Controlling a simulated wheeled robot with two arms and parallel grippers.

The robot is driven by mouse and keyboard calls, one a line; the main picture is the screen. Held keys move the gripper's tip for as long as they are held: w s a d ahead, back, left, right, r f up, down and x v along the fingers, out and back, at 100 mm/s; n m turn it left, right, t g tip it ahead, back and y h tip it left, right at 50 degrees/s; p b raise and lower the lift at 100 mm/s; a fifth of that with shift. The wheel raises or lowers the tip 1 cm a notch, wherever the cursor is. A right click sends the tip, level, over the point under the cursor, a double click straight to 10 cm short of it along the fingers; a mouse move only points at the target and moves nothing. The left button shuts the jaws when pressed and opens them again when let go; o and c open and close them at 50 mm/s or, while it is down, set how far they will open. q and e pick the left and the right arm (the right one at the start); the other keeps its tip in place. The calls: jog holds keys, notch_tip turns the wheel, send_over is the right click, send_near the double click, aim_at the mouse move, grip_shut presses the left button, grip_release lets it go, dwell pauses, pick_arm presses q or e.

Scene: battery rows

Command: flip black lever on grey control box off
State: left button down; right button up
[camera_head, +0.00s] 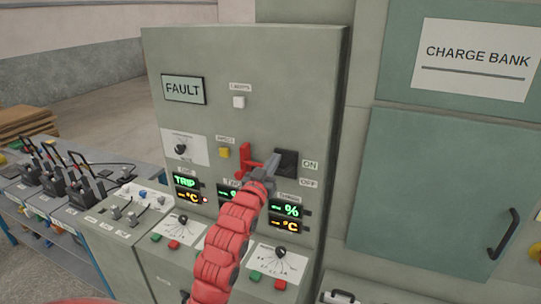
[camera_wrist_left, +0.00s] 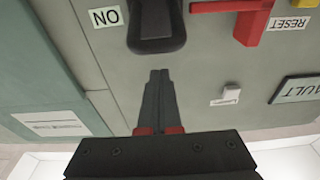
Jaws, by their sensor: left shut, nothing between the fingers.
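The grey control box (camera_head: 300,70) stands upright in front of me. Its black lever (camera_head: 287,162) is on the right of the panel, beside the ON label (camera_head: 309,165), with the OFF label (camera_head: 308,182) below. In the left wrist view, which is upside down, the black lever (camera_wrist_left: 156,28) has its rounded end level with the ON label (camera_wrist_left: 105,16). My left gripper (camera_head: 272,163) is shut and empty, close to the lever. In the wrist view a small gap shows between my fingertips (camera_wrist_left: 158,72) and the lever's end. My right gripper is not in view.
A red lever (camera_head: 245,160) is just left of my gripper; its red handle also shows in the wrist view (camera_wrist_left: 250,26). A yellow button (camera_head: 224,153) and lit displays (camera_head: 187,182) are nearby. Batteries (camera_head: 55,180) stand on a bench at left. A teal cabinet door (camera_head: 430,180) is at right.

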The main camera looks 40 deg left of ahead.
pick_arm(q)
jog(key=shift+s+d+f+p, duration=0.1)
jog(key=shift+s+f+p, duration=0.1)
jog(key=shift+f, duration=0.3)
jog(key=shift+s+f+p, duration=0.1)
jog(key=shift+f+p, duration=0.05)
jog(key=shift+f, duration=0.35)
notch_tip(320, 180, down, 8)
jog(key=t+y+b, duration=0.1)
jog(key=t+b, duration=0.7)
jog(key=b, duration=1.6)
jog(key=shift+s+y, duration=0.25)
jog(key=shift+y, duration=0.15)
